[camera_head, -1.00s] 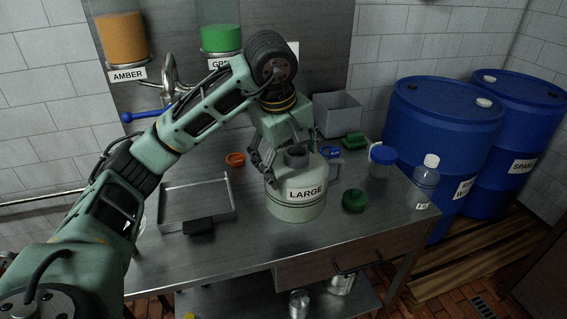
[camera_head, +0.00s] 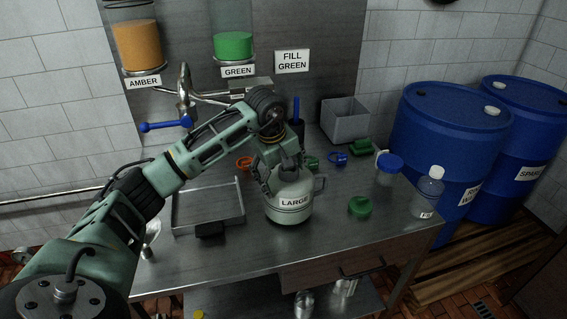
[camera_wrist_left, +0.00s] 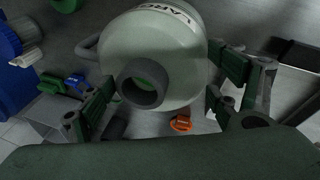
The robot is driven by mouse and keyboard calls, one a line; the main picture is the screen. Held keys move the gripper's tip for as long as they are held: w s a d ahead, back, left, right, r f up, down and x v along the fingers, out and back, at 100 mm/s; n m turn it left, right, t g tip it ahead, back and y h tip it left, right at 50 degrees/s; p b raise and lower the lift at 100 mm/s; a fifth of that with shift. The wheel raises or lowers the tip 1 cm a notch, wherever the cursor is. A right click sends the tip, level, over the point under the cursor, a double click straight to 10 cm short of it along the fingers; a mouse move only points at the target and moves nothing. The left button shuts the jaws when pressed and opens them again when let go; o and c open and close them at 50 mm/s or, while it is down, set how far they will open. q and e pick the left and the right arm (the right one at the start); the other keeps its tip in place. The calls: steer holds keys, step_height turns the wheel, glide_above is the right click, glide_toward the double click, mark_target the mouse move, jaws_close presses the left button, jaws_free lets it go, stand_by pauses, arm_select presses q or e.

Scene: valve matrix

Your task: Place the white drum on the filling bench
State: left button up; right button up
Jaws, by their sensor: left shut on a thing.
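The white drum (camera_head: 289,201), labelled LARGE, has a dark neck and a side handle. It is upright at the middle of the filling bench (camera_head: 330,243); I cannot tell whether its base touches the metal top. My left gripper (camera_head: 277,172) comes down from above and is shut on the drum near its top. In the left wrist view the drum (camera_wrist_left: 160,60) lies between the two fingers, its open neck facing the camera. The gripper hides part of the drum's top in the head view. My right gripper is not in view.
A shallow metal tray (camera_head: 238,219) lies left of the drum. A green cap (camera_head: 360,207), a blue-lidded jar (camera_head: 389,166) and a clear bottle (camera_head: 427,192) stand to the right. A grey bin (camera_head: 345,122) is behind. A blue-handled valve (camera_head: 166,125) and FILL GREEN sign (camera_head: 292,61) are at the wall.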

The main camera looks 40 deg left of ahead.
arm_select(q)
steer(key=shift+w+f, duration=0.15)
steer(key=shift+f, duration=0.15)
steer(key=o, duration=1.7)
steer(key=shift+f, duration=0.2)
steer(key=o, duration=0.3)
steer(key=shift+s, duration=0.2)
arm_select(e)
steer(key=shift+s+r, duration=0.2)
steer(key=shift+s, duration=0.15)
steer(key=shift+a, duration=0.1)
arm_select(q)
steer(key=shift+b+v, duration=1.25)
steer(key=shift+v, duration=4.85)
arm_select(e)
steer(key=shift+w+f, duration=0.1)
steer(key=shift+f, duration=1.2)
arm_select(q)
steer(key=shift+d, duration=0.1)
